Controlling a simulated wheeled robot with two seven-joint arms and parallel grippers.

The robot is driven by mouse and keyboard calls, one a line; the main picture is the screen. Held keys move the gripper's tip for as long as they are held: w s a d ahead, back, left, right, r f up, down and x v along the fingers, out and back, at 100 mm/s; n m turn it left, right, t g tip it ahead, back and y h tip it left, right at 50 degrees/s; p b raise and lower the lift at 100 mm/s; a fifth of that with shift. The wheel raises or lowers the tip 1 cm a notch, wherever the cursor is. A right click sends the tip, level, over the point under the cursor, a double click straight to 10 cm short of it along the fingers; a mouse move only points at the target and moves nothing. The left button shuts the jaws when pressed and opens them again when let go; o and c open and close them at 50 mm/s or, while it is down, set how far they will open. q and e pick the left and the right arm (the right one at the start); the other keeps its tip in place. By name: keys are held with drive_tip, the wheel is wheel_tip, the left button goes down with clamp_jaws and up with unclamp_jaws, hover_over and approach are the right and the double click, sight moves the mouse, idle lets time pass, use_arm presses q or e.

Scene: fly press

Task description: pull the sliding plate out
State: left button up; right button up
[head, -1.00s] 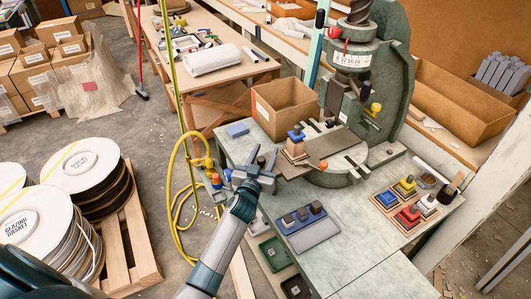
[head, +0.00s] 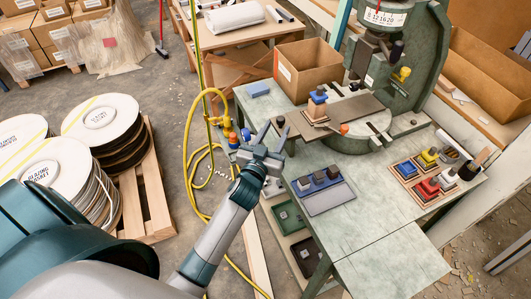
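The sliding plate (head: 353,112) is a flat brown-grey plate on the bed of the green fly press (head: 410,75). Its left part sticks out past the bed. A small dark knob (head: 281,121) shows at its left end. A blue block on a wooden stack (head: 317,103) stands on the plate's left part. My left gripper (head: 272,133) is open and empty, its fingers pointing toward the knob from just below and left of it in the head view. The fingers look apart from the knob, though the exact gap is hard to judge. My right gripper is out of view.
A cardboard box (head: 307,66) stands behind the plate. A blue tray with dark blocks (head: 325,190) lies on the green table (head: 375,215), and a wooden tray of coloured stamps (head: 410,172) stands right. A yellow hose (head: 188,145) hangs left of my gripper.

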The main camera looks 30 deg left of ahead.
use_arm(q)
drive_tip(key=s+d+b, duration=0.1)
drive_tip(key=s+b, duration=0.1)
drive_tip(key=s, duration=0.6)
drive_tip(key=shift+s, duration=0.15)
